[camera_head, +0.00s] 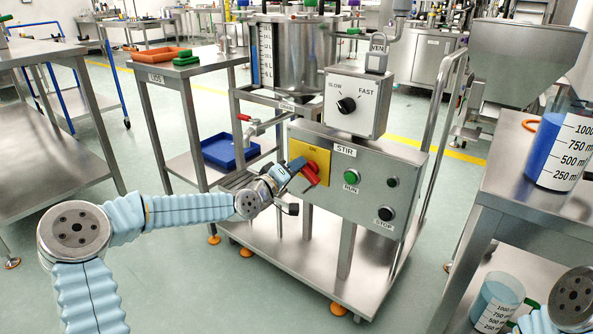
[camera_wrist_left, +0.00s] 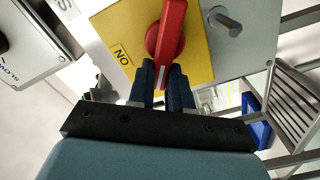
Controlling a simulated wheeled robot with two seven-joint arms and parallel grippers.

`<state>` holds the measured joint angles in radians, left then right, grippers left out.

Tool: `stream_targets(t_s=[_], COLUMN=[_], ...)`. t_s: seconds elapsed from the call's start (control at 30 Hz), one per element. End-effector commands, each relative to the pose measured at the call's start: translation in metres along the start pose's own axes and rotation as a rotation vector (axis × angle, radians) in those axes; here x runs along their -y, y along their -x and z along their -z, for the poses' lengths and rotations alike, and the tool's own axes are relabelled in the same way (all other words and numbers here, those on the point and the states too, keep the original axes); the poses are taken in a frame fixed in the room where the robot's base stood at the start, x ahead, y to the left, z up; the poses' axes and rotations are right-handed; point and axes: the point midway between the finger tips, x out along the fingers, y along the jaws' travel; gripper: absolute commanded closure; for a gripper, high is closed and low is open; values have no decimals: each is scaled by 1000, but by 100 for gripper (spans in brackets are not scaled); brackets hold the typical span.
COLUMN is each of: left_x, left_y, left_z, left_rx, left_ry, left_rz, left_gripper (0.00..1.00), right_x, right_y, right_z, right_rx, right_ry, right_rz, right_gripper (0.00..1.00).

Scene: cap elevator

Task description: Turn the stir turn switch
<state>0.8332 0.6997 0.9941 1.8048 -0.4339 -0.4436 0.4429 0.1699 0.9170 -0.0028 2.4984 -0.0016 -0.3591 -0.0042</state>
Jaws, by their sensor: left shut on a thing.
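The stir turn switch is a red handle (camera_head: 311,174) on a yellow plate (camera_head: 322,153), at the left of the grey control box under the STIR label. In the left wrist view the red handle (camera_wrist_left: 168,35) lies lengthwise between the two dark blue fingers of my left gripper (camera_wrist_left: 168,80), on the yellow plate (camera_wrist_left: 115,27). An ON label (camera_wrist_left: 123,54) shows on the plate beside the handle. My left gripper (camera_head: 304,169) is shut on the handle and partly hides it in the head view. My right gripper is not in view.
The box also carries a green RUN button (camera_head: 351,177) and a black STOP button (camera_head: 385,214). A SLOW/FAST knob (camera_head: 346,105) sits above. A red-handled valve (camera_head: 244,118) is to the left. A beaker (camera_head: 562,150) stands on the right table.

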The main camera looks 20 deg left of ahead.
Motion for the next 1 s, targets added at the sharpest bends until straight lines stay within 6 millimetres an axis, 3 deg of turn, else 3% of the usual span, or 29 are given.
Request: stream_targets(t_s=[0.03,0.5,1.0], left_x=[10,16,16], left_y=[1,0,0], left_z=[-8,-11,-12], left_rx=[15,16,16], left_ry=[46,434,596], left_rz=[10,8,7], left_gripper=[100,100,100], right_x=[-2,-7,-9], right_y=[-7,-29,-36], right_z=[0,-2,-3], right_rx=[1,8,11], right_ry=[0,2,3], right_rz=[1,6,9], right_gripper=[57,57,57])
